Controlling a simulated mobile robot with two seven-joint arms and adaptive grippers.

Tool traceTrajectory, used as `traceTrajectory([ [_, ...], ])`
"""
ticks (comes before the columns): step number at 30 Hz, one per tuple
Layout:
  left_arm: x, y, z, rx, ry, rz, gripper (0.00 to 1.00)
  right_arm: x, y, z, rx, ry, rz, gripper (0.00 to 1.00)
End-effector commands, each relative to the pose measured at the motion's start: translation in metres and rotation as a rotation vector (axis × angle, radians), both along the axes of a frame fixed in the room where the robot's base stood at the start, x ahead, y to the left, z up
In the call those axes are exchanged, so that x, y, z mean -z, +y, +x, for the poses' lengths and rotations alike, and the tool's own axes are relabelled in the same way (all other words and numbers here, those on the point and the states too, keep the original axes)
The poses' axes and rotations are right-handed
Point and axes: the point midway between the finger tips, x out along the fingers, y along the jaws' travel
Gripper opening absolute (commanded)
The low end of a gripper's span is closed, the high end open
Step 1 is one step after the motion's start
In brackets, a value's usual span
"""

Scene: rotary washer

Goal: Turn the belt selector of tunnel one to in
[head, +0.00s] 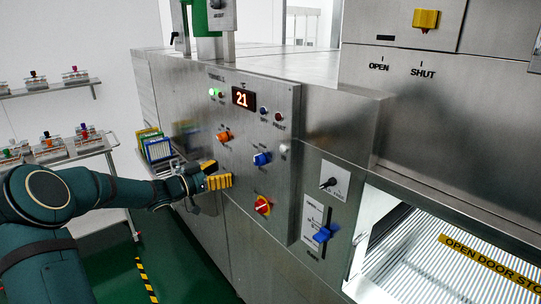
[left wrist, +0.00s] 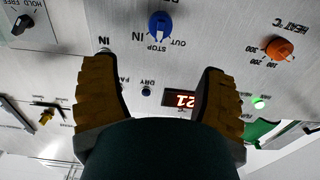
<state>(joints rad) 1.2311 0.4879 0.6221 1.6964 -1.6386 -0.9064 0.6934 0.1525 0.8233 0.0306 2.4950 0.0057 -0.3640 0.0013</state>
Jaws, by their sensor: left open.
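The belt selector is a blue knob (head: 262,159) on the steel tunnel panel (head: 280,100), right of an orange knob. In the left wrist view, the blue knob (left wrist: 160,25) shows at top centre, with the letters IN, STOP and OUT around it. The picture is too small to tell which label it points to. My left gripper (head: 222,174) is open and empty, left of and a little below the knob in the head view. In the left wrist view its yellow fingers (left wrist: 156,62) are spread apart, with the knob beyond their tips. My right gripper is not in view.
A display (head: 243,99) reads 21. A rack of coloured trays (head: 157,147) stands behind my gripper. An opening is at lower right.

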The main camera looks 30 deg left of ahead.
Motion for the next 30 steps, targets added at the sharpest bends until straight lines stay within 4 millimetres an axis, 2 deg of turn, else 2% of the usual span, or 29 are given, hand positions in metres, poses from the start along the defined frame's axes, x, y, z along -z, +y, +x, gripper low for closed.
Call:
traceTrajectory([
  [12,0.0,-0.032,0.072,0.003,-0.002,-0.005,0.72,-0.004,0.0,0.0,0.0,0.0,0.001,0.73],
  [18,0.001,-0.044,0.102,0.001,-0.001,-0.004,0.72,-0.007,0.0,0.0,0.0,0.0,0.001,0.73],
  [24,0.001,-0.05,0.117,0.0,-0.001,-0.001,0.72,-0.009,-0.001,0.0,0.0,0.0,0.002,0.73],
  [30,0.001,-0.051,0.12,0.0,0.001,-0.002,0.72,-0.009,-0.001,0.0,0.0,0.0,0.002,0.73],
])
